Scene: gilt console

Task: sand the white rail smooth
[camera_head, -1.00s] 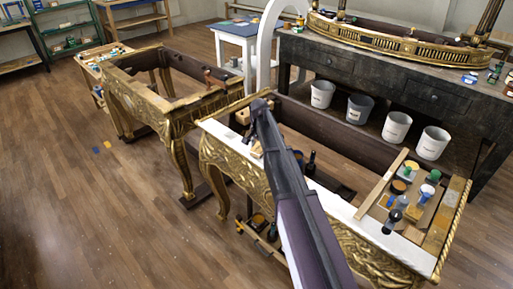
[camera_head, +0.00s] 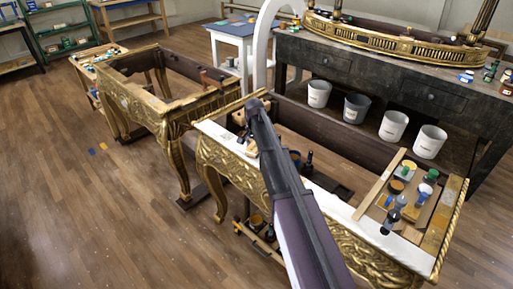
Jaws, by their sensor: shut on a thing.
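The white rail (camera_head: 340,211) is the flat white front top edge of the near gilt console (camera_head: 235,163). It runs from the left corner down to the lower right. My dark arm crosses over it and hides its middle. My gripper (camera_head: 243,116) is at the far end of the arm, above the console's left part, mostly hidden behind the arm. It is shut on a small tan block (camera_head: 237,118), only partly visible. Whether the block touches the rail cannot be told from this view.
A wooden tray (camera_head: 383,192) with jars and bottles sits on the console's right end. Dark bottles (camera_head: 309,160) show inside its open frame. Another gilt console (camera_head: 137,103) stands to the left.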

